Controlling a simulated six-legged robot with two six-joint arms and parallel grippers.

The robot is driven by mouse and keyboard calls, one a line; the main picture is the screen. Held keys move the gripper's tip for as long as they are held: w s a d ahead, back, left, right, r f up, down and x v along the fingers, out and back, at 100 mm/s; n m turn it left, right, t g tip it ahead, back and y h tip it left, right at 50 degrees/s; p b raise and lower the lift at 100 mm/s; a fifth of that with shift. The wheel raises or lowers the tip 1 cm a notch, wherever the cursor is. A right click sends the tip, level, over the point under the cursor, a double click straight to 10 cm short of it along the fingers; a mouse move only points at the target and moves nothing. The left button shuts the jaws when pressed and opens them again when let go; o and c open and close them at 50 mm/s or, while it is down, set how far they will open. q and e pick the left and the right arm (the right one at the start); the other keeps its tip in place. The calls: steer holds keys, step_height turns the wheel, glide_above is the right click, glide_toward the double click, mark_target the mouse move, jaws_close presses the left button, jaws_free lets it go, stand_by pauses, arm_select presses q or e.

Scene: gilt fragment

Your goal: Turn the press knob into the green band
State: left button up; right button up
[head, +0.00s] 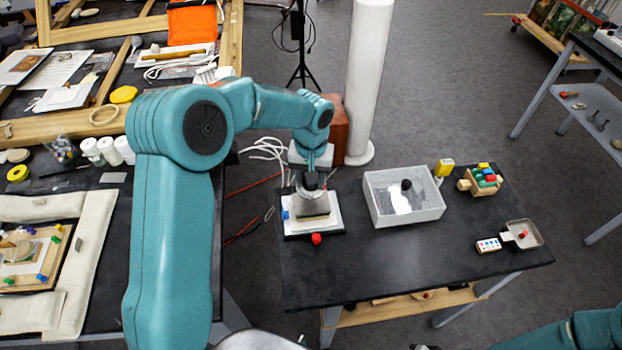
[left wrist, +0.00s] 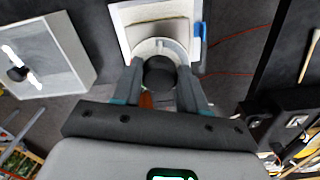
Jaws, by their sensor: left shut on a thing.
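The press (head: 313,208) stands on a white board near the left end of the black table. Its dark round knob (left wrist: 159,72) is on top and sits between the two fingers of my left gripper (head: 311,178). The left gripper is shut on the knob from above, and the press's pale body also shows in the left wrist view (left wrist: 158,14). I cannot make out the green band or the knob's pointer in either view. My right arm shows only at the lower right edge of the head view, and its gripper is out of view.
On the black table (head: 440,262) a white tray (head: 400,215) stands right of the press. A red knob (head: 316,239) is at the press's front. A yellow thing (head: 445,167), a block rack (head: 483,180) and a small pan (head: 523,234) lie farther right. A white column (head: 368,75) rises behind.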

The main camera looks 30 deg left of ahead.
arm_select(q)
steer(key=m+b, duration=0.1)
steer(key=m, duration=0.3)
steer(key=shift+a, duration=0.1)
steer(key=m+b, duration=0.1)
steer(key=m, duration=0.4)
steer(key=shift+w, duration=0.1)
steer(key=m, duration=0.5)
steer(key=shift+m, duration=0.3)
steer(key=m, duration=1)
steer(key=shift+p, duration=0.4)
steer(key=m+p, duration=0.1)
steer(key=m, duration=0.4)
steer(key=m+p, duration=0.1)
steer(key=m, duration=0.4)
steer(key=shift+m, duration=0.4)
steer(key=shift+f+m, duration=0.15)
steer(key=shift+m, duration=2.05)
